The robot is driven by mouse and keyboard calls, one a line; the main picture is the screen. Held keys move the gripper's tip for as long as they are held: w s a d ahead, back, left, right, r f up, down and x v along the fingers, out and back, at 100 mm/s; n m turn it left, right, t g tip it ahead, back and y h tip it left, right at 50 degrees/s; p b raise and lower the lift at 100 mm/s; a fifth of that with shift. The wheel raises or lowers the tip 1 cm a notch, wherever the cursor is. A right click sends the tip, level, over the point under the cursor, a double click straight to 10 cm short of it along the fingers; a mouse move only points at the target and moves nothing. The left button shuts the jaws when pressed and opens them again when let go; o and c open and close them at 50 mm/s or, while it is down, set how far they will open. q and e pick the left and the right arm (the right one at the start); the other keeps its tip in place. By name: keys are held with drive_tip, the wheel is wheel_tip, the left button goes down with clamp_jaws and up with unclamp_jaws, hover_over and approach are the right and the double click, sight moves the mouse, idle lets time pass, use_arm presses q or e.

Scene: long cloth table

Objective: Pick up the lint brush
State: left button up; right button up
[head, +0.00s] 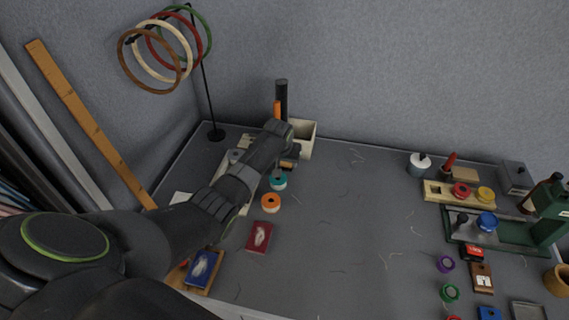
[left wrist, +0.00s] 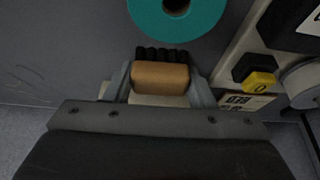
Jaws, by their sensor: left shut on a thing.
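The lint brush (left wrist: 160,77) shows in the left wrist view as a tan wooden block with a row of black ridges along its far side. It sits between the two grey fingers of my left gripper (left wrist: 161,85), which is shut on it. In the head view my left gripper (head: 288,160) is at the back left of the table, in front of the cream box, and my arm hides most of the brush. I cannot tell whether the brush still touches the table. My right gripper is not in view.
A teal spool (head: 278,180) is close to my left gripper, with an orange spool (head: 270,203) nearer. The cream box (head: 304,137) stands just behind. A ring stand (head: 216,134) is at the back left. The table's middle is mostly clear, with loose threads.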

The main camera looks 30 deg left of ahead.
use_arm(q)
drive_tip(key=shift+c, duration=0.4)
drive_tip(key=shift+r, duration=0.2)
wheel_tip(320, 180, up, 10)
drive_tip(key=shift+f+b, duration=0.15)
drive_tip(key=shift+b, duration=0.2)
